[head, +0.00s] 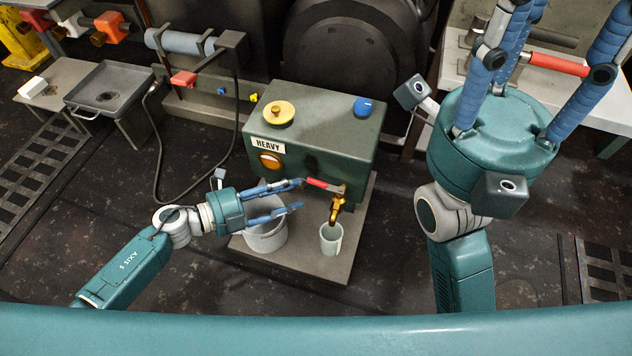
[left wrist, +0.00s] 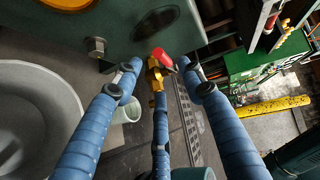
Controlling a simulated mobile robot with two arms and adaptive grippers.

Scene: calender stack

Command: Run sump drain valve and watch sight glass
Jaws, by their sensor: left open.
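A green sump box (head: 345,130) labelled HEAVY stands on a grey base plate. Its front has an orange round glass (head: 270,160), perhaps the sight glass. A brass drain valve (head: 338,204) with a red lever (head: 322,185) sticks out at its front right. A pale cup (head: 331,238) stands below the spout. My left gripper (head: 298,194) is open just left of the valve. In the left wrist view its fingers (left wrist: 158,80) spread around the brass valve (left wrist: 156,78) and red lever (left wrist: 164,60); contact is unclear. My right gripper (head: 545,25) is raised at right, fingertips cut off.
A pale bucket (head: 266,235) stands beside the cup, under my left fingers. A yellow cap (head: 279,112) and blue knob (head: 362,105) top the box. A tray table (head: 110,85) stands at left and a bench (head: 455,65) at right.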

